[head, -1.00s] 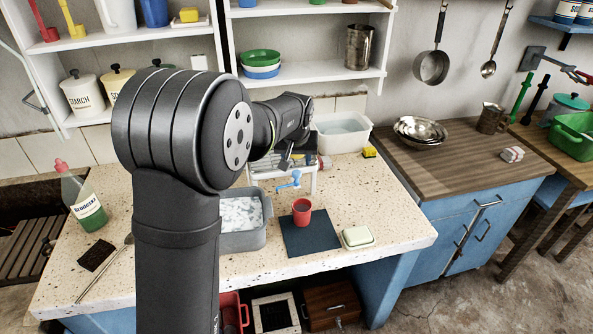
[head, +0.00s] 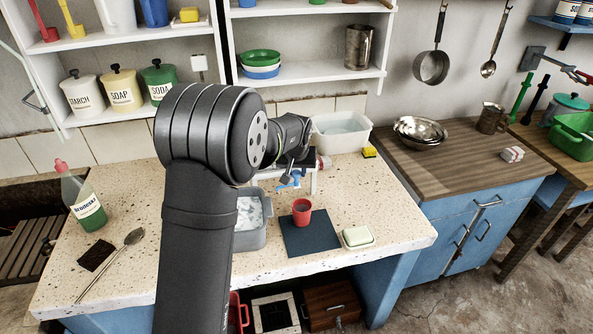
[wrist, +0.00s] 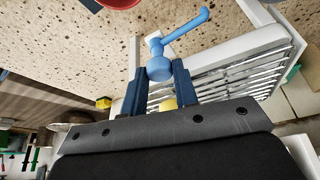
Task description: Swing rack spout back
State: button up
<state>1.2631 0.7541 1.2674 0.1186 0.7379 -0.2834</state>
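The blue rack spout (head: 283,184) shows in the head view at the front of the white dish rack (head: 314,182), partly hidden by my gripper (head: 290,170). In the wrist view the spout (wrist: 186,27) has a round hub, and its thin arm points up and right, away from the rack (wrist: 212,55). My gripper (wrist: 160,74) has its dark fingers apart, with the tips on either side of the hub. I cannot tell whether they touch it. A small yellow thing shows between the fingers.
A red cup (head: 302,211) stands on a dark mat (head: 308,237) in front of the spout. A grey basin (head: 250,240) is left of the mat, and a soap dish (head: 357,237) is right of it. A white tub (head: 342,133) and yellow sponge (head: 369,152) stand behind.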

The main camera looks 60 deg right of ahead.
jog(key=shift+m, duration=0.3)
jog(key=shift+c, duration=0.4)
jog(key=shift+m+g, duration=0.4)
jog(key=shift+m, duration=0.1)
jog(key=o, duration=1)
jog(key=shift+r, duration=0.1)
jog(key=v, duration=1.7)
jog(key=shift+a, duration=0.2)
